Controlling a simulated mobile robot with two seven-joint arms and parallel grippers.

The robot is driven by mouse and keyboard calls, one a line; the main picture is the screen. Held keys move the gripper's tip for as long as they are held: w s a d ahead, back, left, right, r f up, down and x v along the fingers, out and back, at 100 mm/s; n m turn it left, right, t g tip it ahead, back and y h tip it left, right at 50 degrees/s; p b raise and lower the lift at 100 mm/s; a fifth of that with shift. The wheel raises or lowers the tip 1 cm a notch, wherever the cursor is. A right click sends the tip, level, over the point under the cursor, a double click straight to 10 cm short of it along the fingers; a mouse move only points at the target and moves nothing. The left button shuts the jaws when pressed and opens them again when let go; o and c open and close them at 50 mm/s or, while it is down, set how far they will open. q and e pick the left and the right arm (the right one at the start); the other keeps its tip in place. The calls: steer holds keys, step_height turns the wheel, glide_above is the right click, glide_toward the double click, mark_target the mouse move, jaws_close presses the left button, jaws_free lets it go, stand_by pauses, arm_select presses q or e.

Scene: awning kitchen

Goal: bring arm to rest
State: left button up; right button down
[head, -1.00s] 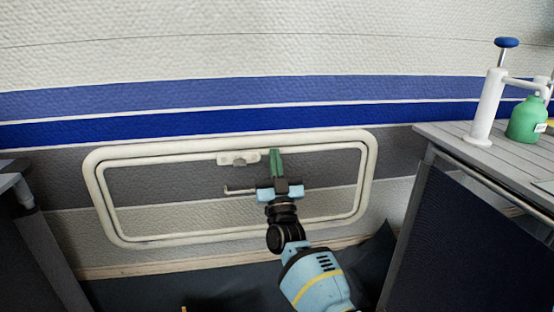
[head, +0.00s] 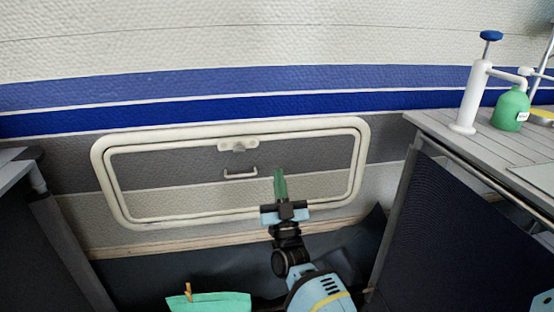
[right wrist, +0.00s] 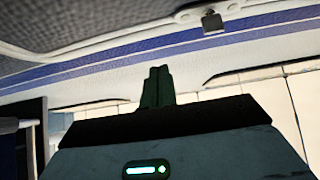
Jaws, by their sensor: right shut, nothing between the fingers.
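My right gripper (head: 280,184) is in front of the lower right part of a closed hatch (head: 130,225) in the caravan wall. Its green fingers are together and hold nothing. They also show together in the right wrist view (right wrist: 157,86). The hatch has a cream frame, a small handle (head: 240,174) and a latch (head: 238,145) at its top. The fingers are to the right of and below the handle, apart from it. My left gripper is not in view.
A slatted grey table (head: 440,121) stands at the right with a white pump (head: 471,100) and a green bottle (head: 510,109) on it. A dark panel edge (head: 50,245) stands at the left. A teal object (head: 210,302) with an orange-brown peg lies at the bottom.

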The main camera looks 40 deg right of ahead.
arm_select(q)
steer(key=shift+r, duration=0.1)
arm_select(e)
steer(key=shift+v, duration=1.35)
